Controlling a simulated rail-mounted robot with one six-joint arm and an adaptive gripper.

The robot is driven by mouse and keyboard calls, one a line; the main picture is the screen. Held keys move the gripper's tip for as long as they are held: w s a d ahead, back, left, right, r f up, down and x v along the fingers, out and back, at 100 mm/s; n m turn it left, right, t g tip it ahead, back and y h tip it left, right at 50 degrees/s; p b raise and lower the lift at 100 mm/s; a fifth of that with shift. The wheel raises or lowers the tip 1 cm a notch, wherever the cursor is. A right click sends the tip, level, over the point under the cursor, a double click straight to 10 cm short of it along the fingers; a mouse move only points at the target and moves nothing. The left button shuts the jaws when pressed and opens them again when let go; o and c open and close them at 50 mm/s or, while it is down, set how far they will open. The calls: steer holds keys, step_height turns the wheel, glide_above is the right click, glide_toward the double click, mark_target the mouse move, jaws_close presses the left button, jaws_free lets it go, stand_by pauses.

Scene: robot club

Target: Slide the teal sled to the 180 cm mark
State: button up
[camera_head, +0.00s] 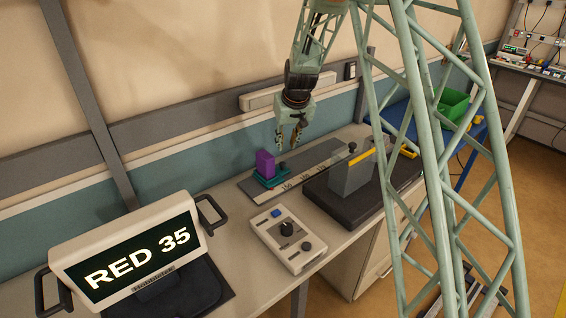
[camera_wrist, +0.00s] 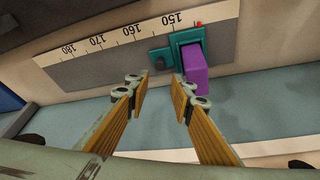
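The teal sled (camera_head: 270,181) sits near the left end of a grey rail plate (camera_head: 325,160) on the bench and carries a purple block (camera_head: 265,162). In the wrist view the sled (camera_wrist: 188,37) is beside the 150 label, its small red pointer (camera_wrist: 198,25) just on the side away from 160. A dark knob (camera_wrist: 160,58) sticks out from the sled toward the higher numbers. The scale (camera_wrist: 130,34) reads up to 180 at the left. My gripper (camera_head: 288,144) is open and empty above the rail, close to the sled; its parted fingers (camera_wrist: 160,84) show in the wrist view.
A dark base with a grey upright block (camera_head: 350,177) stands right of the rail. A control box (camera_head: 288,238) with a knob lies in front. A sign reading RED 35 (camera_head: 135,258) stands at the left. The rail between the sled and 180 looks clear.

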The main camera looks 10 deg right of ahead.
mark_target(283, 163)
steer(key=shift+f, duration=0.1)
steer(key=shift+b+x, duration=0.85)
steer(key=shift+x, duration=5.95)
steer(key=shift+c, duration=0.2)
jaws_close()
